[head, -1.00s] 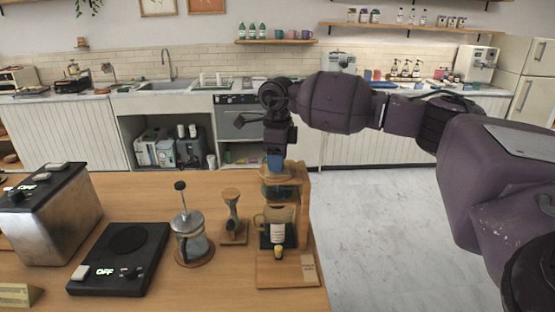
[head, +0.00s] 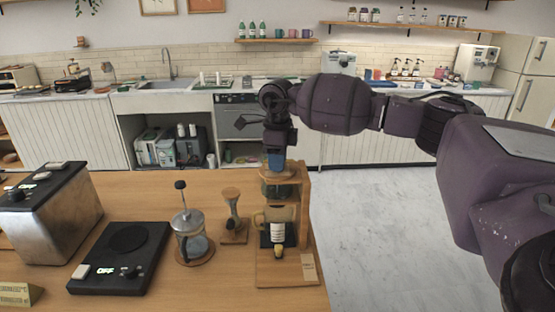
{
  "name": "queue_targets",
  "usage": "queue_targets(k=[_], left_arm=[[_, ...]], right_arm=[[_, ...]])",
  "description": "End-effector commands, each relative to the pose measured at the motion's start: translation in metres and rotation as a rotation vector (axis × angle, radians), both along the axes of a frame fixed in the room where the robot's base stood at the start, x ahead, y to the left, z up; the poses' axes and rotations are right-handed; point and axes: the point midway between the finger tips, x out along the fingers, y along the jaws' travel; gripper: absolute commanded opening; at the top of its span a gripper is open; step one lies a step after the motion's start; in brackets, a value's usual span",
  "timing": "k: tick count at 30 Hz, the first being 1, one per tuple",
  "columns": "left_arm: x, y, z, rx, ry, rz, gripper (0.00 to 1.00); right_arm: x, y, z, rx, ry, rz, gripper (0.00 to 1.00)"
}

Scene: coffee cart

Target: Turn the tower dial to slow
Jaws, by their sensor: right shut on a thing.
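The wooden tower (head: 304,215) stands at the right front of the wooden table, with a glass vessel (head: 277,189) near its top and a glass carafe with a tan collar lower down. My right gripper (head: 277,167) points down at the top of the tower and is shut on the tower dial. The dial is hidden by the fingers, so its setting cannot be read. My left gripper is not in view.
Open floor (head: 390,230) lies right of the table, with a kitchen counter behind.

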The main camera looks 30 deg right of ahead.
Motion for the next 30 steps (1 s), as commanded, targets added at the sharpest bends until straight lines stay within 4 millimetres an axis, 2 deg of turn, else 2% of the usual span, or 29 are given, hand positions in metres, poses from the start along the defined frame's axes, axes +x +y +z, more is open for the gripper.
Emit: queue_targets(k=[8,30], left_arm=[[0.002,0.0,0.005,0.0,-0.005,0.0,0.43],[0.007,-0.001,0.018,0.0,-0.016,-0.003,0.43]], right_arm=[[0.0,0.0,0.002,0.0,-0.001,-0.154,0.03],[0.0,0.0,0.003,0.001,-0.003,-0.811,0.03]])
